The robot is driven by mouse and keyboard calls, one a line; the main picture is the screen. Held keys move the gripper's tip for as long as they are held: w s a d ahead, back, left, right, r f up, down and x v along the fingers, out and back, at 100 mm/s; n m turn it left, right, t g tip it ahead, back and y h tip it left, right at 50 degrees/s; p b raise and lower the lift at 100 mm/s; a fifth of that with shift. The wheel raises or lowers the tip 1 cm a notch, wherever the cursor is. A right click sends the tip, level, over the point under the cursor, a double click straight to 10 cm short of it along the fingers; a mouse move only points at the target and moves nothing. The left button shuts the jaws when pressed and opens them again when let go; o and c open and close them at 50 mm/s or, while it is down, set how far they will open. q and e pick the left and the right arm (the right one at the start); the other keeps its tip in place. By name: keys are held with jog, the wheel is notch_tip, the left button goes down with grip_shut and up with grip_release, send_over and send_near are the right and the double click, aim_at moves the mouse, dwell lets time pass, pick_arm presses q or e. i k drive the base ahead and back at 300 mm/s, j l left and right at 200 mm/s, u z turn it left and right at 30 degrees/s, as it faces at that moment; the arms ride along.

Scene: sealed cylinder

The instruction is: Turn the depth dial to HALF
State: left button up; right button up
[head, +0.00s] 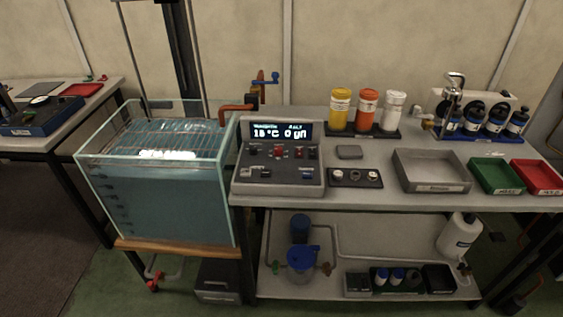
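A grey control console (278,176) stands on the bench right of the water tank. Its lit display (278,131) reads about "18 °C" and "0 g/l". Small dark and red controls sit on its sloped face; their labels are too small to read. I cannot tell which of them, if any, is the depth dial or where it points. A dark strip (341,180) with a few round pale-topped pieces lies right of the console. The glass tank (165,205) holds blue water, with a wire rack and something white near its surface. Neither of my grippers is in view.
Yellow, orange and white bottles (367,108) stand at the back. A grey tray (432,184), green tray (497,176) and red tray (537,177) sit to the right. Dark bottles (473,118) stand behind them. A lower shelf (400,258) holds containers and pipes.

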aim_at(252, 150)
jog(key=i+l, duration=0.15)
jog(key=l, duration=0.35)
jog(key=i+l+u, duration=0.1)
jog(key=l, duration=0.35)
jog(key=i+l, duration=0.1)
jog(key=l, duration=0.4)
